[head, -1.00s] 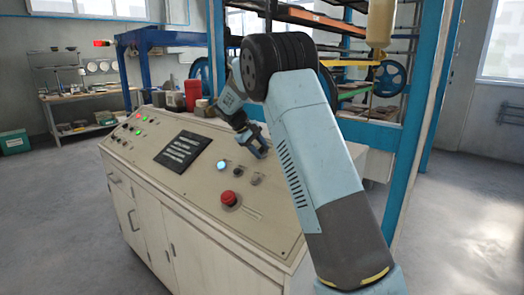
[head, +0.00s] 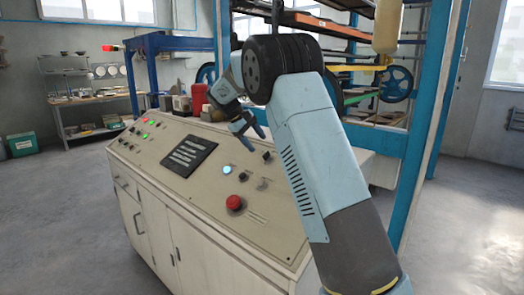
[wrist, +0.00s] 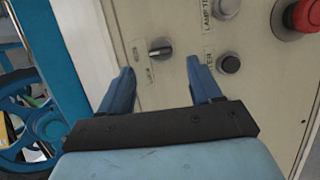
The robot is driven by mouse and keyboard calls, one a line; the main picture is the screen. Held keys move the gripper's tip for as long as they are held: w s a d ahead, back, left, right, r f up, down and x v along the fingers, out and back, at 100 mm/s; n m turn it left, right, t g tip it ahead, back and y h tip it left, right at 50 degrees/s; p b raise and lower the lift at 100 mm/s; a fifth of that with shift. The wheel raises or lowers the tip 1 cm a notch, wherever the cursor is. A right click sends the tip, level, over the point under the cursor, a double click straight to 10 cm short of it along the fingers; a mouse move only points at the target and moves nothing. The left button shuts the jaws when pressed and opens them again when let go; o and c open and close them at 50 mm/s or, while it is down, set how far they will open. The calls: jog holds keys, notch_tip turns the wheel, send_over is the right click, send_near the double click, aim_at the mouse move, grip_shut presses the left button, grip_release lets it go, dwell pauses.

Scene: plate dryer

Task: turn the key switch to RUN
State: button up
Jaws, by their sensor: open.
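The key switch (wrist: 160,49) is a dark knob on a round collar, on the cream console panel. In the wrist view its grip lies nearly sideways, and small labels (wrist: 143,65) beside it are too blurred to read. It also shows in the head view (head: 267,156). My gripper (wrist: 158,66) is open and empty. Its two blue fingers point toward the panel, with the switch seen between and just beyond their tips, apparently apart from it. In the head view my gripper (head: 250,134) hangs just above the panel's back right part.
A black button (wrist: 228,63), a lamp-test button (wrist: 226,8) and a red mushroom button (head: 234,202) are close by on the panel. The blue dryer frame (head: 427,130) stands behind. A red canister (head: 199,98) sits at the console's back edge.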

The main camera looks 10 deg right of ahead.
jog(key=v, duration=0.6)
jog(key=s+d+r+m+t+y, duration=0.1)
jog(key=s+d+r, duration=0.15)
jog(key=s, duration=0.55)
jog(key=s+d+r+m+y, duration=0.1)
jog(key=s+d+r+y, duration=0.15)
jog(key=s, duration=0.45)
jog(key=s+d+r+m+t+y, duration=0.15)
jog(key=s+d, duration=0.25)
jog(key=s, duration=0.4)
jog(key=s+f+m+t+y, duration=0.1)
jog(key=s+f, duration=0.3)
jog(key=s, duration=0.8)
jog(key=s+f+m+t+y, duration=0.1)
jog(key=s+f, duration=0.2)
jog(key=s, duration=1)
jog(key=shift+f+t, duration=0.35)
jog(key=shift+f, duration=0.05)
